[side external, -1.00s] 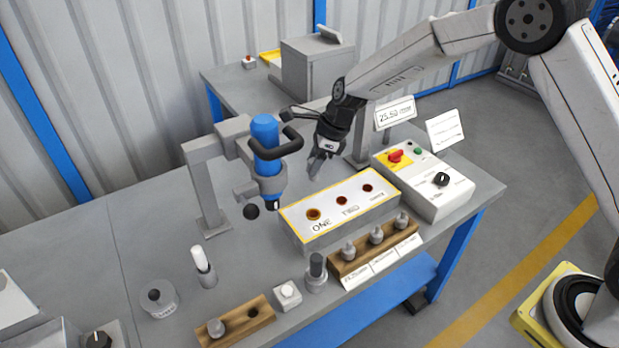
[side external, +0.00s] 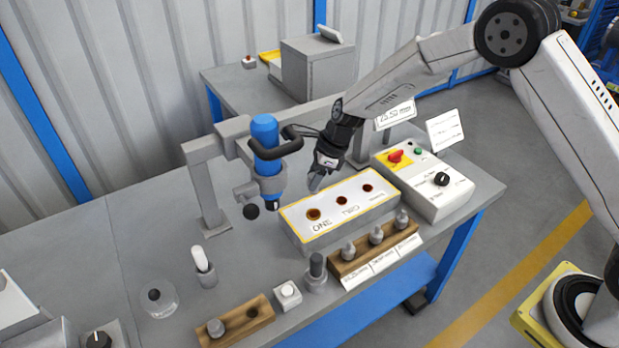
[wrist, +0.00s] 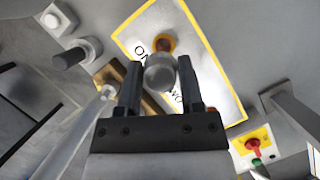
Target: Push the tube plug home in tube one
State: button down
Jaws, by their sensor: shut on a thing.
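My gripper (side external: 315,186) hangs just above and behind the left end of the white, yellow-edged block (side external: 325,236). The opening of tube one (side external: 313,214), dark with an orange-brown ring, is at that end beside the word ONE. In the wrist view my gripper (wrist: 160,88) is shut on a grey rounded tube plug (wrist: 160,76), between its two dark fingers. Tube one's orange ring (wrist: 165,43) shows just beyond the plug, partly covered by it. The plug is too small to make out in the side view, and its lower end is hidden in the wrist view.
A blue cylindrical tool (side external: 265,140) on a grey stand is close left of my gripper. A wooden rack (side external: 345,268) with grey plugs stands in front of the block. The control box (side external: 440,200) is to the right. Another wooden rack (side external: 235,326) is at front left.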

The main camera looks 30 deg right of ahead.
send_over(308, 217)
jog(key=d, duration=0.2)
jog(key=shift+s+a+f, duration=0.1)
jog(key=shift+f, duration=1.2)
jog(key=shift+a+f, duration=0.1)
jog(key=shift+f, duration=1.15)
jog(key=shift+f, duration=2.65)
jog(key=shift+c, duration=0.7)
grip_release()
jog(key=shift+r, duration=0.1)
jog(key=v, duration=0.7)
jog(key=shift+d+r, duration=0.15)
jog(key=shift+r, duration=0.15)
jog(key=shift+s, duration=0.15)
